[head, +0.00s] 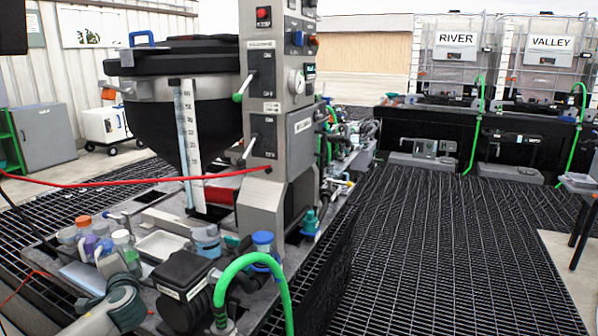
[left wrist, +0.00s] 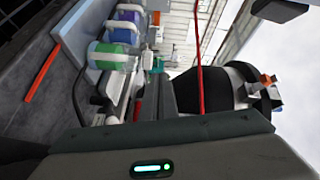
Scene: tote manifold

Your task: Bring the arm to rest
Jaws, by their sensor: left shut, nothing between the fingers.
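My left arm comes in at the lower left of the head view, low over the near end of the grey bench (head: 265,300). My left gripper (head: 126,306) is beside the small bottles and the black labelled unit (head: 186,283). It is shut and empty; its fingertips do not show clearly. In the left wrist view a grey housing with a green light fills the bottom, and the bench appears tilted. My right gripper is in neither view.
Bottles with coloured caps (head: 122,240) and a white tray (head: 160,245) crowd the bench. A black hopper (head: 200,105) and control column (head: 270,90) stand behind. A green hose (head: 262,258) arches in front. A red cable (head: 120,182) crosses above. The grating floor (head: 440,250) is clear.

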